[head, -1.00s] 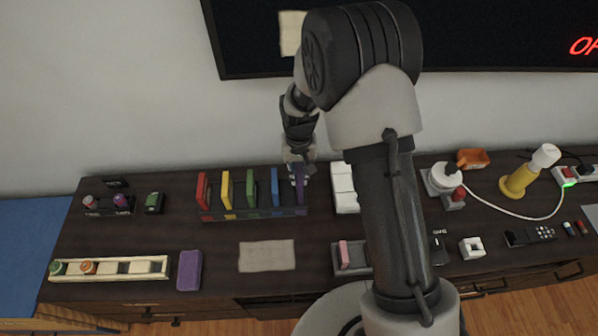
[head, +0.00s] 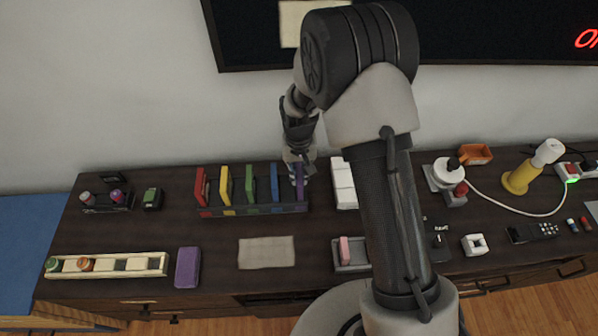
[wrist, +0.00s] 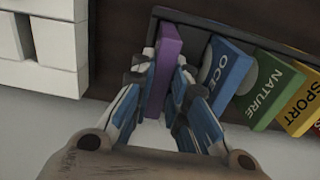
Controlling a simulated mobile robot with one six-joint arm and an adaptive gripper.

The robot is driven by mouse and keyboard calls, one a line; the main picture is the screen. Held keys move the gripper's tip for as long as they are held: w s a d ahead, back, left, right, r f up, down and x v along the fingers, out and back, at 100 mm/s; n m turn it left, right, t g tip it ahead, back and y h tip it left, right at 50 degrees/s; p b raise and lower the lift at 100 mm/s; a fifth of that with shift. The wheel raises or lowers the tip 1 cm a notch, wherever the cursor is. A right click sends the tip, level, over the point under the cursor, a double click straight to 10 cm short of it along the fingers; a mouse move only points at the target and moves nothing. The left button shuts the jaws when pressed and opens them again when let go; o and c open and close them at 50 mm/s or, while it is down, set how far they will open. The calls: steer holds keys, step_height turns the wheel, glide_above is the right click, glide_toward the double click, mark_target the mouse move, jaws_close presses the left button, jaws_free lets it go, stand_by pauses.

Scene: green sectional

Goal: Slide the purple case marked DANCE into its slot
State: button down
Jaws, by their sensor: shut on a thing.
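The purple case (wrist: 166,62) stands between the fingers of my gripper (wrist: 161,75) in the wrist view. Its marking does not show. It is at the end slot of the dark rack (wrist: 202,25), beside the blue OCEAN case (wrist: 222,68). In the head view my gripper (head: 298,172) is at the rack's right end, shut on the purple case (head: 300,188). The case's lower end appears within the rack, but I cannot tell whether it is fully down. The rack (head: 254,211) also holds a blue case (head: 275,183), a green case (head: 250,184), a yellow case (head: 224,185) and a red case (head: 200,187).
White blocks (head: 344,184) stand just right of the rack. A paper sheet (head: 266,252) lies in front of it. A separate purple block (head: 188,267) lies at the front left.

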steer(key=shift+f, duration=0.25)
steer(key=c, duration=1.5)
jaws_free()
step_height(320, 180, up, 12)
